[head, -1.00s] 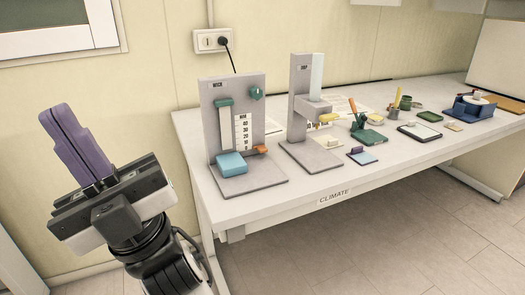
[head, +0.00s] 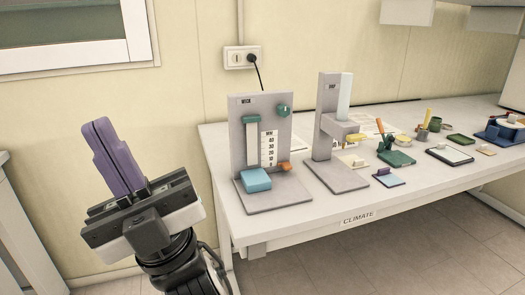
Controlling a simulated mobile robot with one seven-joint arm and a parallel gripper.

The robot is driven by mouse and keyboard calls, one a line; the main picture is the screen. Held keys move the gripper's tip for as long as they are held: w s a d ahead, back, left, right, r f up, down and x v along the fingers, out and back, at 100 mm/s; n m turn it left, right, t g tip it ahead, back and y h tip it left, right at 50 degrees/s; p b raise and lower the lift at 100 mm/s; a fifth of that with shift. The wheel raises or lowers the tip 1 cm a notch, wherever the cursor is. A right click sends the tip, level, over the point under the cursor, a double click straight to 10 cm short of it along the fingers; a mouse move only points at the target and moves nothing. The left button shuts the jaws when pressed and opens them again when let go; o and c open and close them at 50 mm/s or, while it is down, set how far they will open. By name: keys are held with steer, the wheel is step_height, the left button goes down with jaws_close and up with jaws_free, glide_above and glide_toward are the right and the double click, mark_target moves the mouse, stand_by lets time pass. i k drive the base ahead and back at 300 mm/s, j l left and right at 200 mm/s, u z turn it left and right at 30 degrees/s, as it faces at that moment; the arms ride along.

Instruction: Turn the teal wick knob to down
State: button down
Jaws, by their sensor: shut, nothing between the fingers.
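The teal wick knob (head: 284,111) sits at the upper right of the grey upright panel of the wick tester (head: 246,110), which is marked WICK. A small pale mark shows on the knob, but its setting is too small to read. The panel also carries a teal vertical slider (head: 252,140), a white scale (head: 268,148), an orange piece (head: 284,166) and a light blue block (head: 256,180) at its foot. My gripper (head: 98,127) is at the left, clear of the table, with its purple fingers shut together, empty and pointing up. It is well apart from the knob.
The white table (head: 320,208) is labelled CLIMATE. A grey drip stand (head: 325,110) stands just right of the wick tester. Farther right are a green holder (head: 395,158), a clipboard (head: 450,154) and several small items. A wall socket (head: 240,57) with a cable is behind.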

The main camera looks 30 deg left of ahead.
mark_target(283, 110)
steer(key=i+l+u, duration=0.15)
steer(key=u, duration=0.25)
steer(key=l+u, duration=0.35)
steer(key=i+l+u, duration=0.15)
steer(key=u, duration=0.25)
